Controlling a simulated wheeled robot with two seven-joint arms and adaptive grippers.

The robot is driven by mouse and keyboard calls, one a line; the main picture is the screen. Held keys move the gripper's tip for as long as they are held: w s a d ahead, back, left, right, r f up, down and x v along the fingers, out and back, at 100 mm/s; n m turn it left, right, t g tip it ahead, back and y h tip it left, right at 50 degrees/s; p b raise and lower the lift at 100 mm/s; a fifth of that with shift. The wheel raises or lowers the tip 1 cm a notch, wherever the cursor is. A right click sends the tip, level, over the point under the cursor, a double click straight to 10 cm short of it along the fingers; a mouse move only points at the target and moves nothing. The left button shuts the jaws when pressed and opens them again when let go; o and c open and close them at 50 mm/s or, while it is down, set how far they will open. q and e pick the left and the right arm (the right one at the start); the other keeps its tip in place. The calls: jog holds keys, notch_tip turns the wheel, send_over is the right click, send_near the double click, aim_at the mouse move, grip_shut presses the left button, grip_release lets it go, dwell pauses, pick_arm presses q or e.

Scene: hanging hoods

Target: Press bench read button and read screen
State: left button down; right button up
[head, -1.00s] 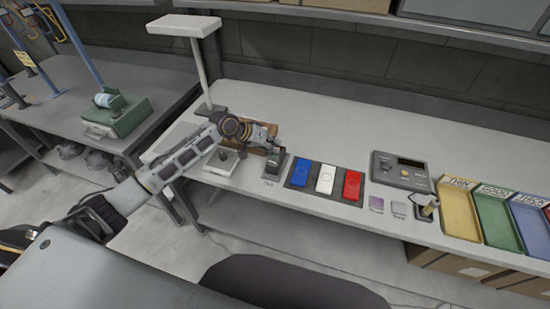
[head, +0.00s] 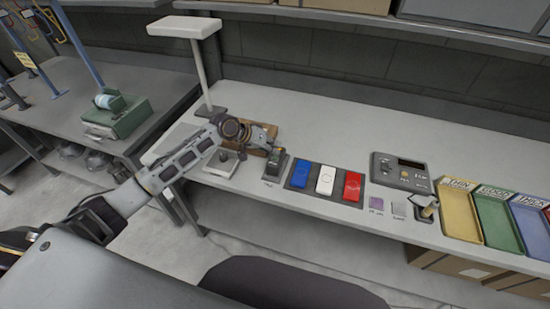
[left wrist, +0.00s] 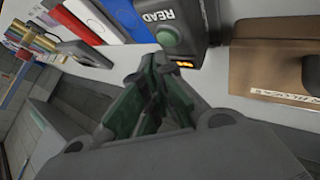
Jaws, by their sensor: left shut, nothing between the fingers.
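The bench reader (head: 274,169) is a small dark box near the bench's front edge. In the left wrist view the reader (left wrist: 190,25) shows a white READ label, a round green button (left wrist: 168,37) and a small screen (left wrist: 184,64) with lit orange characters, too small to read. My left gripper (head: 272,138) is over the bench just behind the reader in the head view. In the left wrist view its green-padded fingers (left wrist: 150,88) are shut and empty, close to the reader's screen end and apart from the button. My right gripper is not in view.
Blue, white and red blocks (head: 326,180) lie on a dark tray right of the reader. A grey console (head: 400,172) and yellow, green and blue bins stand farther right. A brown cardboard item (head: 262,130) lies beside my gripper. A white lamp-like stand (head: 201,66) rises behind.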

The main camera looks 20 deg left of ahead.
pick_arm(q)
jog(key=shift+f, duration=0.1)
dwell(0.5)
jog(key=shift+f, duration=0.35)
jog(key=shift+f, duration=0.15)
dwell(0.6)
jog(key=shift+f, duration=0.25)
dwell(0.7)
jog(key=shift+r+p, duration=0.1)
jog(key=shift+p, duration=0.2)
jog(key=shift+r+p, duration=0.75)
jog(key=shift+p, duration=0.1)
